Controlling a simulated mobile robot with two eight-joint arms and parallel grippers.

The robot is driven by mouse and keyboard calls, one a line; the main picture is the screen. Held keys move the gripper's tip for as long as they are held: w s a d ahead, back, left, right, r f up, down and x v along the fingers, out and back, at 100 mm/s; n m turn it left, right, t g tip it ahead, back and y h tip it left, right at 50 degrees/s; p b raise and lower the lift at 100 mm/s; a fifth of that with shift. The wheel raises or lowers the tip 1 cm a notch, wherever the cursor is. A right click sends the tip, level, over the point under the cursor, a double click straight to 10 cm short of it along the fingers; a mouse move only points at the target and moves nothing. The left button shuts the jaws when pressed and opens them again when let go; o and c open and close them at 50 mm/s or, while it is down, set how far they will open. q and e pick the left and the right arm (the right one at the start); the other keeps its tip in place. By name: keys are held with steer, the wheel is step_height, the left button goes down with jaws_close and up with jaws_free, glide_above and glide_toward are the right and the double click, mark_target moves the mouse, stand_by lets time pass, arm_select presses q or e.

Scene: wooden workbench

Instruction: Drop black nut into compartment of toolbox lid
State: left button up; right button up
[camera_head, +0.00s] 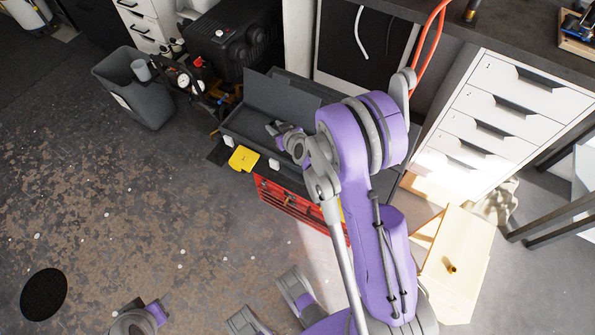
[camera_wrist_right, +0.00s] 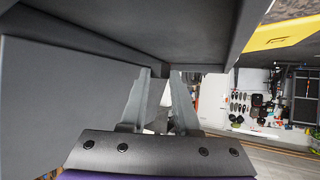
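The toolbox has a red drawer front (camera_head: 290,200) and a dark grey upper part (camera_head: 245,122) with a raised panel (camera_head: 283,93) behind it. I cannot make out the separate lid compartments clearly. My right gripper (camera_head: 275,130) is over the dark upper part, its arm covering much of the toolbox's right side. In the right wrist view, its two grey fingers (camera_wrist_right: 159,72) stand apart with a gap between them, and nothing shows held. Dark grey walls (camera_wrist_right: 65,95) surround them closely. I see no black nut in either view. My left gripper cannot be made out.
A yellow piece (camera_head: 243,158) sits at the toolbox's front left edge. A grey bin (camera_head: 135,90) and a black case (camera_head: 235,38) stand to the left and behind. White drawers (camera_head: 505,110) and a wooden box (camera_head: 455,260) stand right. The floor at left is mostly clear.

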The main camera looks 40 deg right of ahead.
steer(key=o, duration=0.5)
steer(key=shift+s, duration=0.1)
steer(key=p+v, duration=0.1)
steer(key=v, duration=0.9)
steer(key=shift+s+r, duration=0.2)
steer(key=shift+s, duration=0.1)
steer(key=shift+a, duration=0.1)
